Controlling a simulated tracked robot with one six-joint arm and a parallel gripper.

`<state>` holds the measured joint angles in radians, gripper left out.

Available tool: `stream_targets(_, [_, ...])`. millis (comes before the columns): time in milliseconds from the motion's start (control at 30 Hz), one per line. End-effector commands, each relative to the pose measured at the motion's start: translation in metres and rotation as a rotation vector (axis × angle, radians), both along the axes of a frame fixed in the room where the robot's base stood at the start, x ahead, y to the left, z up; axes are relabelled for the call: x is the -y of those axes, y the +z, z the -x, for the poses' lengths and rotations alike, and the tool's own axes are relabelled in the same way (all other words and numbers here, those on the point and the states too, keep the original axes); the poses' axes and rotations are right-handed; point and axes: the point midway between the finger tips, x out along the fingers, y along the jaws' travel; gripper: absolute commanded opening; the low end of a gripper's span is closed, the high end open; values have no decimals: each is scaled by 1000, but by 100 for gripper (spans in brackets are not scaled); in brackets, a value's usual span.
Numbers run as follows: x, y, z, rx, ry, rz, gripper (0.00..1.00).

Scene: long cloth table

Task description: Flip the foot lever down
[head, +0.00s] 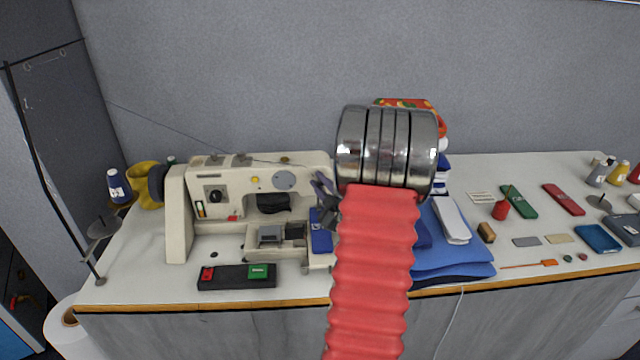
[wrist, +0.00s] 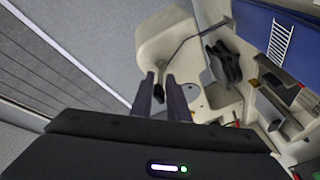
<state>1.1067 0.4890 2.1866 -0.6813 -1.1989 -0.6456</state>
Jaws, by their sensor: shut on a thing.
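The cream sewing machine (head: 245,190) stands on the left part of the long table, its head end beside my gripper. My gripper (head: 322,186) is at the right end of the machine in the head view, partly hidden by my arm. In the wrist view my gripper (wrist: 160,75) has its two dark fingers either side of a small dark lever (wrist: 159,93) at the machine's head (wrist: 165,40). The fingers are shut on this lever, which looks like the foot lever. How far it is turned is hard to tell. In the head view the lever is hidden.
A black switch box (head: 237,277) with red and green buttons lies in front of the machine. Folded blue cloth (head: 455,262) lies to the right of my arm. Small sewing items cover the right side.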

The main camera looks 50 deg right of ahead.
Motion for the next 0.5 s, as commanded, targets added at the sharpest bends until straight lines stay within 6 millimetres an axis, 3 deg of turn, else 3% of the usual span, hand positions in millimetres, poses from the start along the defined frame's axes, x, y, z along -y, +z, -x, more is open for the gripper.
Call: stream_targets(500, [-1,-4,-1,30,5,30,0])
